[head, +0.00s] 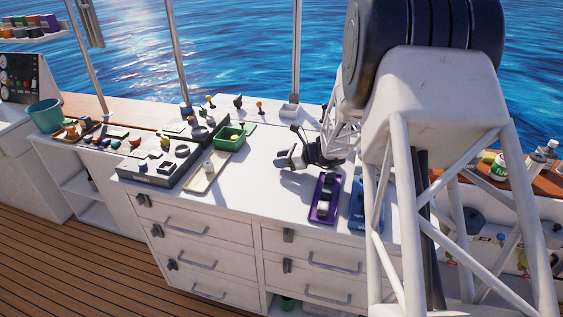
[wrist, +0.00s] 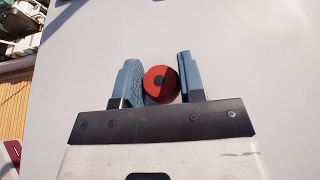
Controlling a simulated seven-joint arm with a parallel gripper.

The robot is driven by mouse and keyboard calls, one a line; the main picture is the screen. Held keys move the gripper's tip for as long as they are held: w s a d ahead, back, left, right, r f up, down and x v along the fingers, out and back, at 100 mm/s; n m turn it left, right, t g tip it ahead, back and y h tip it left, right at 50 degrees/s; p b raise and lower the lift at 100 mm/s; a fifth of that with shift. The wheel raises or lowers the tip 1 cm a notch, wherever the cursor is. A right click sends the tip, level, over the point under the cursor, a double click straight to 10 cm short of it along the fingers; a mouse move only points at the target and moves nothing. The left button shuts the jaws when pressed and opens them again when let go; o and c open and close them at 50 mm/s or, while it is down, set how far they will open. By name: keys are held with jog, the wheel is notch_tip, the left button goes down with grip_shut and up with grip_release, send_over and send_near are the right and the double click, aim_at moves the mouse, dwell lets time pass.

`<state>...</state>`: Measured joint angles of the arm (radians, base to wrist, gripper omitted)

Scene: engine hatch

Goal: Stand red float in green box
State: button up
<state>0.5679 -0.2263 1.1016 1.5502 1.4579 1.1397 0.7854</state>
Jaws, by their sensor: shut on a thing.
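The red float (wrist: 161,83) shows in the wrist view as a round red piece with a dark spot at its centre. It sits between the two fingers of my gripper (wrist: 160,80), which is shut on it. In the head view my gripper (head: 290,158) is above the white worktop, to the right of the green box, and the float is too small to make out there. The green box (head: 232,138) stands at the back of the worktop, open at the top. Something small and yellow or orange shows in it.
A cream tray (head: 203,178) with a small light piece lies in front of the green box. A dark organiser (head: 160,170) with several parts is left of it. A purple tray (head: 324,200) and a blue tray (head: 357,214) lie at the right. The worktop between box and gripper is mostly clear.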

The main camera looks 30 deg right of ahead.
jog(key=shift+f, duration=0.5)
jog(key=shift+f, duration=0.2)
jog(key=o, duration=0.9)
jog(key=shift+r, duration=0.15)
jog(key=shift+s+d+r, duration=0.2)
jog(key=shift+d, duration=0.05)
jog(key=v, duration=1.1)
jog(key=shift+s+d+r, duration=0.1)
